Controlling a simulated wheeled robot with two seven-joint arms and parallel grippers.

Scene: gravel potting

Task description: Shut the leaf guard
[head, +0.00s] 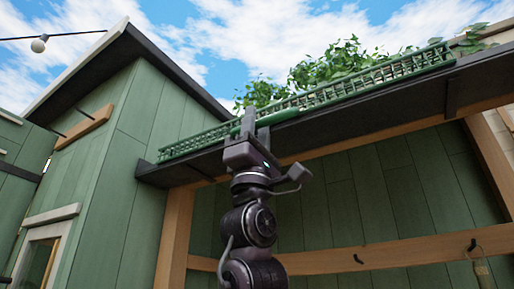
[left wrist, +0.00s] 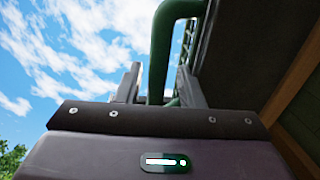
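The leaf guard (head: 362,82) is a long green mesh panel running along the dark gutter edge, tilted up with leafy plants behind it. My left gripper (head: 256,122) is raised to its lower front edge, fingers pointing up. In the left wrist view, a green bent bar (left wrist: 160,58) rises between the two grey fingers (left wrist: 158,86), with a gap beside the left finger. The fingers look open around the bar; contact on the right finger cannot be told. My right gripper is not in view.
The dark gutter board (head: 350,108) runs just behind and beside my gripper. Below it are a wooden post (head: 174,240), a wooden rail (head: 380,256) with hooks and a green plank wall (head: 400,190). Open sky lies to the left.

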